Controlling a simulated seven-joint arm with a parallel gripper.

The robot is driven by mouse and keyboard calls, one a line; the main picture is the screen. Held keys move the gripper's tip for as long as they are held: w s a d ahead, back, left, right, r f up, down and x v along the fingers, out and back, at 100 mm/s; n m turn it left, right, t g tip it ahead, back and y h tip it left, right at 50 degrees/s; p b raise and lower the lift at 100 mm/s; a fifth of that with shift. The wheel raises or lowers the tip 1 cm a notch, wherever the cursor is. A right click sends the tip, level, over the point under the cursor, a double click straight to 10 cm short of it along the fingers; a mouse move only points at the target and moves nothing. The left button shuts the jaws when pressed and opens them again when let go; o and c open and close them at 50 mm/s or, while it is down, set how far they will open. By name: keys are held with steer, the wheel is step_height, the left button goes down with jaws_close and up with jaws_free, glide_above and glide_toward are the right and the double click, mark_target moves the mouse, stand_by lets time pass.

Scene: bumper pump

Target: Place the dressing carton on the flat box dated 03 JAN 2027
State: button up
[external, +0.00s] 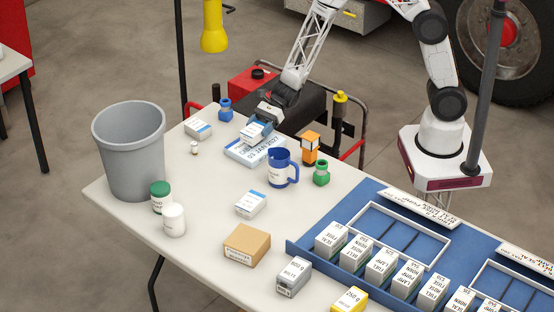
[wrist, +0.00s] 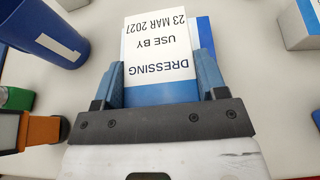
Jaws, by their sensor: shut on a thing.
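The dressing carton (external: 252,133) is white with a blue band. In the wrist view the carton (wrist: 160,55) reads DRESSING, USE BY 23 MAR 2027, upside down. My gripper (wrist: 163,75) is shut on it, one blue finger on each side; my gripper (external: 266,120) also shows in the external view. The flat box (external: 240,152) is white and blue and reads 03 JAN 2027. The carton is over its far part. Strips of the flat box (wrist: 206,38) show beside the carton in the wrist view. I cannot tell whether carton and box touch.
Other white-and-blue cartons lie left (external: 198,129) and in front (external: 251,204). A grey bin (external: 130,150) stands at the left. A blue tray (external: 310,246) is at right.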

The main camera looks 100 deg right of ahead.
steer(key=shift+f, duration=1.15)
steer(key=shift+f, duration=0.1)
steer(key=o, duration=0.9)
steer(key=shift+o, duration=0.2)
steer(key=v, duration=1.2)
